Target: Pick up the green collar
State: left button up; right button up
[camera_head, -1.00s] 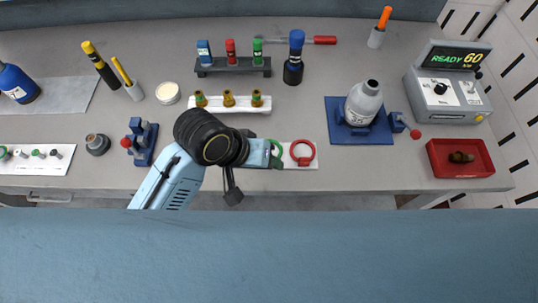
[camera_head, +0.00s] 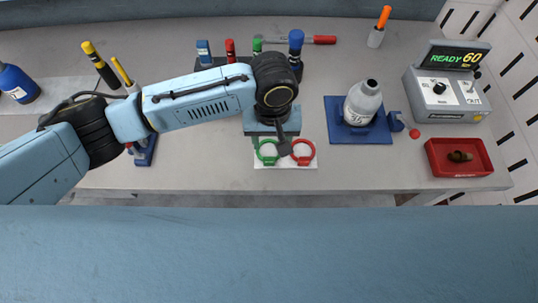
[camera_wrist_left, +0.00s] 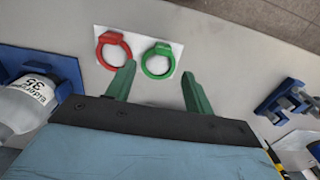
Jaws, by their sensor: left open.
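The green collar (camera_head: 259,156) is a ring with a small tab, lying on a white card (camera_head: 285,165) near the table's front edge, left of a red collar (camera_head: 314,153). My left gripper (camera_wrist_left: 158,71) is open and points down over the card; nothing is between its fingers. In the left wrist view the green collar (camera_wrist_left: 163,47) shows just beyond and between the two green fingertips, and the red collar (camera_wrist_left: 112,37) is to its left. In the head view my wrist hides most of the fingers and part of the green collar. My right gripper is not in view.
A blue stand (camera_head: 338,131) holding a grey bottle (camera_head: 363,100) is right of the card. A red tray (camera_head: 482,172) and a control box (camera_head: 445,105) are further right. My left arm covers much of the table's left middle.

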aim_at(269, 157)
pick_arm(q)
notch_tip(269, 157, down, 4)
jog(key=shift+r, duration=0.1)
jog(key=shift+s+a+f, duration=0.1)
jog(key=shift+a+f, duration=0.05)
jog(key=shift+f, duration=1.25)
jog(key=shift+a+f, duration=0.15)
jog(key=shift+f, duration=1.2)
jog(key=shift+c, duration=0.2)
jog(key=c, duration=1)
jog(key=shift+r, duration=0.1)
